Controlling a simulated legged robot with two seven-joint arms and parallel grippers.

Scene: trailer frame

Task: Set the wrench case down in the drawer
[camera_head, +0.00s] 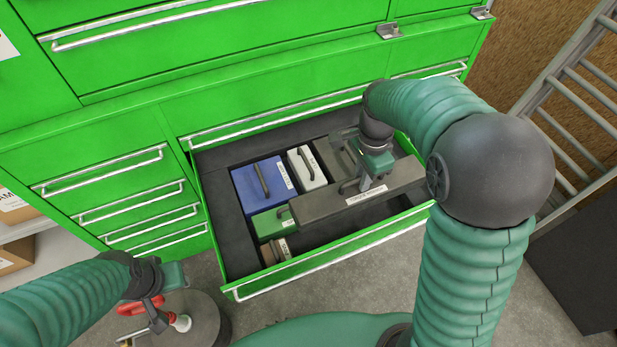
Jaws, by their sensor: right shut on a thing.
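The wrench case is a long dark grey box (400,182) with a white label on its front side. It lies lengthwise over the right front part of the open green drawer (318,262). My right gripper (372,184) reaches down from above and is shut on the wrench case near its middle. I cannot tell whether the case touches the drawer floor or hangs slightly above it. My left gripper (152,312) is at the lower left, outside the drawer, beside red and white items; its fingers are too unclear to read.
The drawer also holds a blue case (262,184), a white case (307,167), a green case (272,223), a brown item (272,252) and another dark case (333,155). A strip in front of the wrench case looks clear. A ladder (570,100) leans at right.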

